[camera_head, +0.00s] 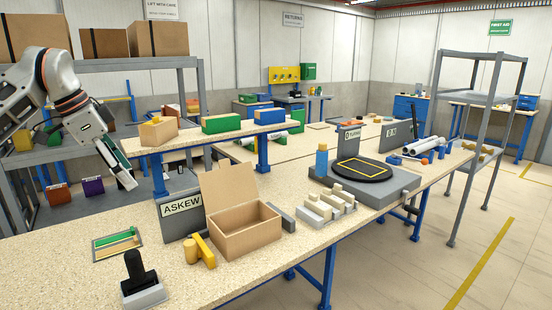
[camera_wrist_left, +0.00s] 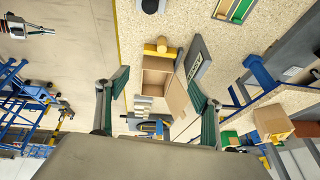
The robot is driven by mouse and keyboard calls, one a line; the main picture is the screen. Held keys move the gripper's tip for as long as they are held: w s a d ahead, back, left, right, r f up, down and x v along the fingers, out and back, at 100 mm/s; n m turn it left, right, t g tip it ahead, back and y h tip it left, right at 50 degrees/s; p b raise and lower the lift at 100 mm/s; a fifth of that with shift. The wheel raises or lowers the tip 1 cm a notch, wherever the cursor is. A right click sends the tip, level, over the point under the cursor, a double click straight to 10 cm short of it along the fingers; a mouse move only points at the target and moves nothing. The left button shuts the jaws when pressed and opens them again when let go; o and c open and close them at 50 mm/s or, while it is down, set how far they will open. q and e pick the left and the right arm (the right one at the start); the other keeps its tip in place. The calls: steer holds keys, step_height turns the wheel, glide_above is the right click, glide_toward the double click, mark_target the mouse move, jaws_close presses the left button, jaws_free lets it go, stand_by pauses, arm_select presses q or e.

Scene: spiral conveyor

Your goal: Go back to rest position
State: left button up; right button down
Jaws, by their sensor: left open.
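My left gripper (camera_head: 122,172) hangs at the left of the head view, above and behind the near bench, clear of the bench top. Its green-padded fingers point down. In the left wrist view its fingers (camera_wrist_left: 160,76) stand wide apart with nothing between them; the bench lies beyond. My right gripper is outside the head view. What looks like the end of my right arm (camera_wrist_left: 36,29) shows small at the upper left of the left wrist view; its finger opening is too small to tell.
An open cardboard box (camera_head: 246,230), an ASKEW sign (camera_head: 181,206) and a black-handled tool (camera_head: 139,277) stand on the near bench. A raised shelf (camera_head: 205,133) with bins is right of my left gripper. A grey rack (camera_head: 92,66) with cartons is behind my left arm.

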arm_select(q)
steer(key=s+d+f+m+g+h, duration=0.1)
steer(key=d+f+m+h, duration=0.2)
steer(key=d+f+m, duration=0.5)
steer(key=d+f+m+g+h, duration=0.1)
steer(key=d+f+h, duration=0.35)
steer(key=d, duration=0.75)
steer(key=s+d+f+m+t+h, duration=0.1)
steer(key=s+d+f+h, duration=0.25)
steer(key=d, duration=0.45)
steer(key=s+d+f+m+t+h, duration=0.1)
steer(key=s+d+f+h, duration=0.2)
steer(key=d+h, duration=0.35)
steer(key=s+a+f+n+t+y, duration=0.2)
steer(key=a+f+n+t+y, duration=0.4)
steer(key=f, duration=0.3)
steer(key=s+a+f+n+t+y, duration=0.2)
steer(key=a+f+n+t+y, duration=0.1)
steer(key=f+n+t+y, duration=0.55)
steer(key=s+a+f+n+g+y, duration=0.1)
steer(key=s+a+f+g+y, duration=0.1)
steer(key=s+f, duration=0.7)
steer(key=s+a+f+n+g+y, duration=0.1)
steer(key=s+a+f+n+g, duration=0.1)
steer(key=s+a+f+g, duration=0.3)
steer(key=s+f, duration=0.3)
steer(key=f, duration=0.3)
steer(key=shift+s+a+y, duration=0.2)
steer(key=shift+s+y, duration=0.2)
steer(key=shift+g, duration=0.25)
